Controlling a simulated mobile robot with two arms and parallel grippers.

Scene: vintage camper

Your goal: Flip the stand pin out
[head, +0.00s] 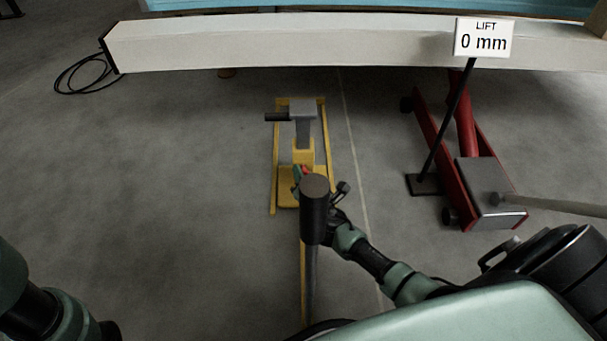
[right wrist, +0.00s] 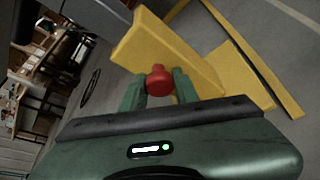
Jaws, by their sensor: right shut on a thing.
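The yellow stand (head: 286,189) stands on the floor in the middle of the head view, with a grey top piece (head: 303,109) and a dark side peg. Its red pin knob (right wrist: 158,81) sits against the yellow metal in the right wrist view. My right gripper (right wrist: 160,88) is shut on that knob, a green finger on each side. In the head view my right gripper (head: 302,174) is at the stand's near side, largely hidden behind a dark upright grip. The pin's shaft is hidden. My left arm shows at the lower left; its gripper is out of view.
The dark grip (head: 314,207) on a rod rises in front of the stand. A red jack (head: 466,130) stands at the right beside a sign (head: 484,39) reading "LIFT 0 mm". A pale beam (head: 280,42) crosses behind. The floor left of the stand is clear.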

